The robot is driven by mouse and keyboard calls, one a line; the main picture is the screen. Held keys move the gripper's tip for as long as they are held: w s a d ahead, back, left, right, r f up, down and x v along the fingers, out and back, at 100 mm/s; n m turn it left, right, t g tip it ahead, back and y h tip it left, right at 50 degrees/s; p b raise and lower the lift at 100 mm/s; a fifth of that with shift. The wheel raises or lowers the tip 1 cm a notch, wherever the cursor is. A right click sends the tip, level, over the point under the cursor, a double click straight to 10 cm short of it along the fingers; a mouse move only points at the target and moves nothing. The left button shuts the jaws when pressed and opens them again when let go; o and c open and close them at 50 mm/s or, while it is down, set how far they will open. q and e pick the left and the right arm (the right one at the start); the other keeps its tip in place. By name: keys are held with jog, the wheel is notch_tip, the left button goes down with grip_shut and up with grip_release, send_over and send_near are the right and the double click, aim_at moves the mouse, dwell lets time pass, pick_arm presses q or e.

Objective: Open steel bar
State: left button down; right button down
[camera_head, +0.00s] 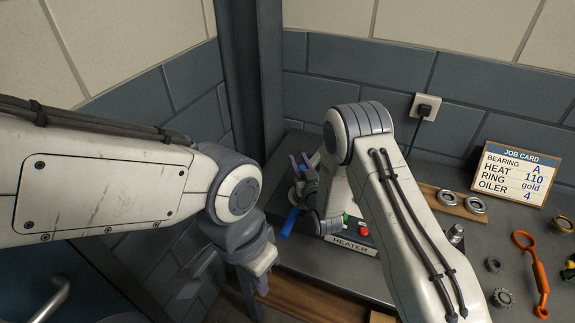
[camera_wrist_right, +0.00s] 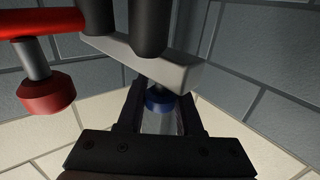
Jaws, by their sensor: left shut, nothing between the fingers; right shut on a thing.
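The heater (camera_head: 352,246) stands on the bench with green and red buttons, partly hidden by my right arm. My right gripper (camera_head: 303,172) is at its left side, near a blue piece (camera_head: 290,222). In the right wrist view a pale grey steel bar (camera_wrist_right: 180,72) crosses above the fingers, with a blue knob (camera_wrist_right: 158,98) under it. My right gripper (camera_wrist_right: 160,112) is shut with the knob between its fingers; the exact contact is hard to see. My left gripper (camera_head: 262,280) is shut and empty in front of the bench, apart from the heater.
A red bar with a red knob (camera_wrist_right: 47,93) is at the left of the wrist view. A job card (camera_head: 515,174), metal rings on a wooden board (camera_head: 445,202), an orange tool (camera_head: 538,270) and small gears lie to the right. A grey post (camera_head: 255,80) rises behind.

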jog(key=shift+d, duration=0.1)
jog(key=c, duration=0.6)
grip_release()
jog(key=shift+o, duration=0.2)
jog(key=shift+s, duration=0.1)
jog(key=b+v, duration=0.3)
jog(key=v, duration=0.7)
jog(key=shift+s+b, duration=0.2)
jog(key=shift+b, duration=0.2)
jog(key=shift+r, duration=0.1)
